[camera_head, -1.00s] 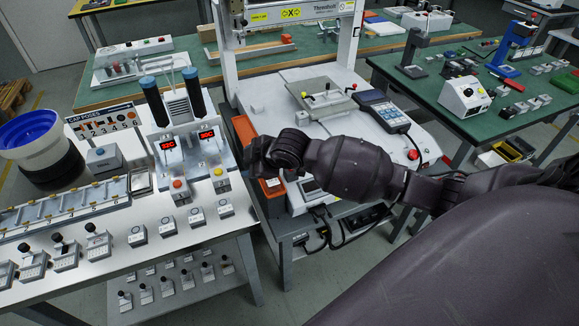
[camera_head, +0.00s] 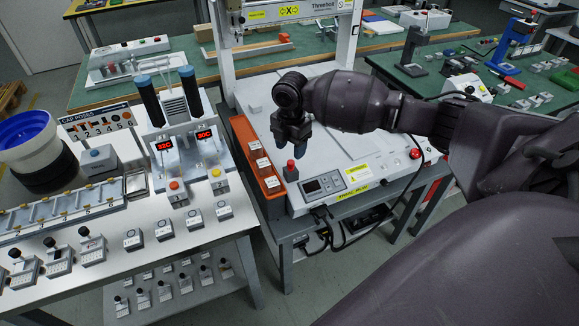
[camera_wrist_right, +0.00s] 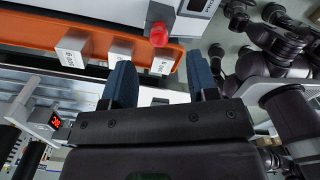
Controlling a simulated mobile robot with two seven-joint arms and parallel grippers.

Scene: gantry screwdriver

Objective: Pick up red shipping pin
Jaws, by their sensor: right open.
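A small red-topped piece, which looks like the red shipping pin (camera_head: 290,165), stands upright at the near left corner of the white gantry machine, beside its control panel. In the right wrist view the red top (camera_wrist_right: 159,35) sits on a grey block beyond the fingertips. My right gripper (camera_head: 298,150) points down, close above and slightly right of the pin in the head view. In the right wrist view its two blue fingers (camera_wrist_right: 160,85) are apart with nothing between them. My left gripper is not in view.
An orange tray (camera_head: 243,133) with several white labelled blocks lies left of the pin. The control panel (camera_head: 322,186) is just right of it. A white bench (camera_head: 120,260) with fixtures stands to the left. The gantry post (camera_head: 228,60) rises behind.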

